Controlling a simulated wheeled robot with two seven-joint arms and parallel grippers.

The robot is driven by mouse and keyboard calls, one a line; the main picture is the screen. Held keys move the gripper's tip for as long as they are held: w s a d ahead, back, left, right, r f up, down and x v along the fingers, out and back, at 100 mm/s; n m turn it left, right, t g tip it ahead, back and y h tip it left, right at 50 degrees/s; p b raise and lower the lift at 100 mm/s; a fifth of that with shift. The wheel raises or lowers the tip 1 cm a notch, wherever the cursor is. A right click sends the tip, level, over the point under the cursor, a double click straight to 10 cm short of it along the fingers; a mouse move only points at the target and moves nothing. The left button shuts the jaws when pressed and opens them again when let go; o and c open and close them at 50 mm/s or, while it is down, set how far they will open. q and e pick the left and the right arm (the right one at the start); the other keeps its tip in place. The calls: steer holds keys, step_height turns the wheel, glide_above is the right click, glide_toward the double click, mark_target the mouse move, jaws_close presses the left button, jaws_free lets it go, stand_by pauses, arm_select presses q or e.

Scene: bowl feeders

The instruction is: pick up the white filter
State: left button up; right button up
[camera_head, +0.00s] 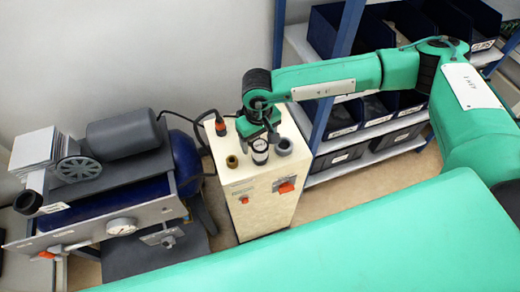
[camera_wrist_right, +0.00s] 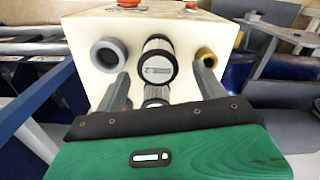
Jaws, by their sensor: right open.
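The white filter appears to be the short cylinder with a pale round face and black rim (camera_head: 260,152) on top of the cream cabinet (camera_head: 256,205). It also shows in the right wrist view (camera_wrist_right: 158,66), in the middle. My right gripper (camera_head: 262,132) is over the cabinet top, close to the filter. In the right wrist view its two fingers (camera_wrist_right: 162,90) are apart, with the filter between and beyond their tips. I cannot tell whether they touch it. A second similar round part (camera_wrist_right: 155,97) shows lower between the fingers, partly hidden by the gripper body. My left gripper is not in view.
A grey ring (camera_head: 284,147) and a brass ring (camera_head: 232,161) stand on either side of the filter. A compressor-like machine (camera_head: 120,185) stands left of the cabinet. Blue-posted shelves with dark bins (camera_head: 345,118) stand to the right.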

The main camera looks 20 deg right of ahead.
step_height(320, 180, down, 6)
steer(key=shift+d+r+p, duration=0.15)
steer(key=shift+r+p, duration=0.1)
steer(key=shift+p, duration=0.95)
steer(key=shift+f, duration=0.2)
steer(key=c, duration=1.2)
steer(key=shift+r, duration=0.1)
